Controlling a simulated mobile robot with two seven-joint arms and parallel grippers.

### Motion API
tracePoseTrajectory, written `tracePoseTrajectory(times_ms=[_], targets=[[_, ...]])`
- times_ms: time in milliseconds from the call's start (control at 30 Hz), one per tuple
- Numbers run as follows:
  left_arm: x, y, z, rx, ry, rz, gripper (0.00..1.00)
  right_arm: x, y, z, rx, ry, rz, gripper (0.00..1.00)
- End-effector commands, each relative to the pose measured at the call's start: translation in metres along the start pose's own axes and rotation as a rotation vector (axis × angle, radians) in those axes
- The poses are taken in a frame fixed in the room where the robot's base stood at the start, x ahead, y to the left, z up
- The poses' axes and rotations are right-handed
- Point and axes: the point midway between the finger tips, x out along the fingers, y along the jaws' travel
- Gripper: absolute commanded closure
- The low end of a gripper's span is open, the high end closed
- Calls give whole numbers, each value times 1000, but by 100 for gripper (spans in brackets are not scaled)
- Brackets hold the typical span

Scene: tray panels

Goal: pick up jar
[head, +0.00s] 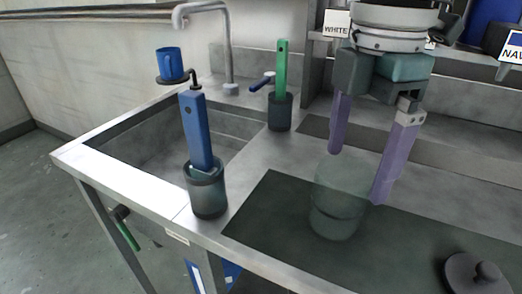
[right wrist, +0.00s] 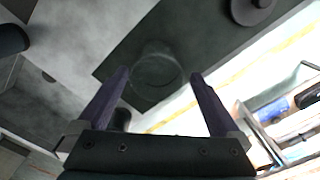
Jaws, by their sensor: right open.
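The jar (head: 338,200) is a see-through, greenish-grey cylinder standing upright on a dark mat (head: 268,222) on the counter. It also shows in the right wrist view (right wrist: 156,69), ahead of and between the fingers. My right gripper (head: 357,176) is open, with one purple finger on each side of the jar in the head view. In the right wrist view its open fingertips (right wrist: 160,76) show nothing held between them. From these views I cannot tell whether either finger touches the jar. My left gripper does not show.
A dark holder (head: 208,195) with a blue-handled tool stands left of the mat, and another (head: 280,113) with a green-handled tool stands behind. A round dark lid (head: 474,276) lies at the front right. A sink (head: 225,127) and tap (head: 228,50) are at the back left.

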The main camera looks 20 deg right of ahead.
Motion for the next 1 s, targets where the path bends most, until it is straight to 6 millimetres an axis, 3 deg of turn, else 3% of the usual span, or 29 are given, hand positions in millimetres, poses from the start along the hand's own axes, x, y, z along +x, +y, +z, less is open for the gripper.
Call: tracePoseTrajectory(times_ms=[400, 700, 1000], targets=[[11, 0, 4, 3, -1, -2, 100, 54, 2, -7, 1, -1, 0, 0], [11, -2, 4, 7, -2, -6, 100, 58, 3, -8, -1, 0, 3, 0], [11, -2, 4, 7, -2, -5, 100, 58, 3, -8, -1, 0, 2, 34]])
